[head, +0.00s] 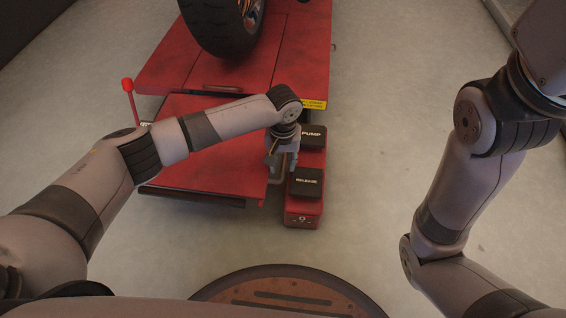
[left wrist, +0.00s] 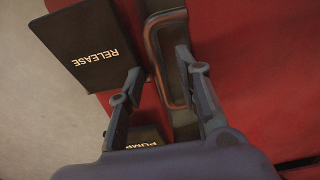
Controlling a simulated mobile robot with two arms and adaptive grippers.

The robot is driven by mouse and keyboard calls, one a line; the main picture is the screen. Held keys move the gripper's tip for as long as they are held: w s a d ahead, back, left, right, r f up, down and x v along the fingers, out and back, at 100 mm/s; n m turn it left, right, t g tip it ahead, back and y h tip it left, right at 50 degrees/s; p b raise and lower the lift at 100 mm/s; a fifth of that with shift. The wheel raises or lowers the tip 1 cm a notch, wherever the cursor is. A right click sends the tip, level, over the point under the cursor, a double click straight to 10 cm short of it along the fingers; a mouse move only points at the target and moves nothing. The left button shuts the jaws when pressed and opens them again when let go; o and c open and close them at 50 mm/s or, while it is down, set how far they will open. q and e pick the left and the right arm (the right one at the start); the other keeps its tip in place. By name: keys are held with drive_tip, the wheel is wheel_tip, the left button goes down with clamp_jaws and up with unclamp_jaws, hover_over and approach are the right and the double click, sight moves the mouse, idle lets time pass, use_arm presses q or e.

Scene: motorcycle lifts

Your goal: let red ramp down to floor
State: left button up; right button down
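The red ramp (head: 205,172) is the near panel in front of the red lift deck (head: 292,72) in the head view. My forearm crosses over it. Whether its near edge touches the floor I cannot tell. My left gripper (head: 279,158) is at the ramp's right edge, beside the black PUMP pedal (head: 312,136) and the black RELEASE pedal (head: 306,182). In the left wrist view, its fingers (left wrist: 161,82) are apart, with a metal loop handle (left wrist: 153,45) between and beyond them. No grip on it shows. My right gripper is out of view.
A motorcycle wheel (head: 222,22) stands on the deck. A red-knobbed lever (head: 128,88) rises at the ramp's left. The red pedal unit (head: 303,214) sits on the floor at the right. Grey floor is clear right of it.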

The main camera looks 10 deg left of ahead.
use_arm(q)
drive_tip(key=shift+c, duration=0.3)
clamp_jaws()
idle(0.6)
